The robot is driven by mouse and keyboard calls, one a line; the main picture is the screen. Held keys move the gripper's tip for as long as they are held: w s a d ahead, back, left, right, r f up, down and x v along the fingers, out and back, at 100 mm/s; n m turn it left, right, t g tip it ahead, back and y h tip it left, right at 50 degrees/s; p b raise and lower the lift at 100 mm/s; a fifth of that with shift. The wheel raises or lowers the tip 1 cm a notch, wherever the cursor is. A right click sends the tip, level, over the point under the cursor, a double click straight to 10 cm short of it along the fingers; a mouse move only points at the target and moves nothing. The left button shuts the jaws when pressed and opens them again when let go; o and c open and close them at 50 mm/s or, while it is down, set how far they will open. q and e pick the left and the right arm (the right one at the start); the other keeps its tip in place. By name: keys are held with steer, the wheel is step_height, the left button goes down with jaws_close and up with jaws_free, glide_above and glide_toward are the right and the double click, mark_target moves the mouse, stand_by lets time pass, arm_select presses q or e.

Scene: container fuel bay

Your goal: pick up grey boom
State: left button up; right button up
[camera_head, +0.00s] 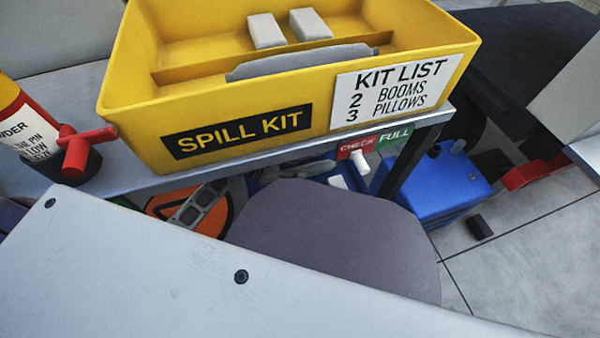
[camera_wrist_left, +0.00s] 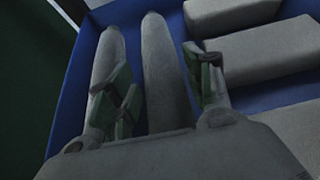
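Two long grey booms lie side by side in a blue crate (camera_wrist_left: 88,45) in the left wrist view. One boom (camera_wrist_left: 160,45) runs between the fingers of my left gripper (camera_wrist_left: 163,80); the other boom (camera_wrist_left: 107,50) is partly behind the left finger. My left gripper is open, its green pads on either side of the boom, with narrow gaps seeming to show. In the head view my left gripper (camera_head: 222,188) reaches under the shelf, its tips hard to make out. Another grey boom (camera_head: 300,60) lies in the yellow spill kit bin (camera_head: 220,100). My right gripper is not in view.
Several grey pillows (camera_wrist_left: 265,50) fill the crate's right side. The shelf (camera_head: 135,178) carrying the bin is just above my left gripper. A fire extinguisher (camera_head: 30,125) stands left of the bin. A blue container (camera_head: 440,185) stands on the floor to the right.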

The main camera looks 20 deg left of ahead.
mark_target(295, 171)
arm_select(q)
steer(key=c, duration=0.7)
steer(key=shift+o, duration=0.2)
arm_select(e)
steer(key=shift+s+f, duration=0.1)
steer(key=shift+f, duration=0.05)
arm_select(q)
steer(key=shift+r, duration=0.1)
steer(key=shift+r, duration=0.1)
step_height(295, 171, up, 8)
steer(key=p, duration=0.4)
steer(key=shift+r+p, duration=0.6)
steer(key=shift+r, duration=0.25)
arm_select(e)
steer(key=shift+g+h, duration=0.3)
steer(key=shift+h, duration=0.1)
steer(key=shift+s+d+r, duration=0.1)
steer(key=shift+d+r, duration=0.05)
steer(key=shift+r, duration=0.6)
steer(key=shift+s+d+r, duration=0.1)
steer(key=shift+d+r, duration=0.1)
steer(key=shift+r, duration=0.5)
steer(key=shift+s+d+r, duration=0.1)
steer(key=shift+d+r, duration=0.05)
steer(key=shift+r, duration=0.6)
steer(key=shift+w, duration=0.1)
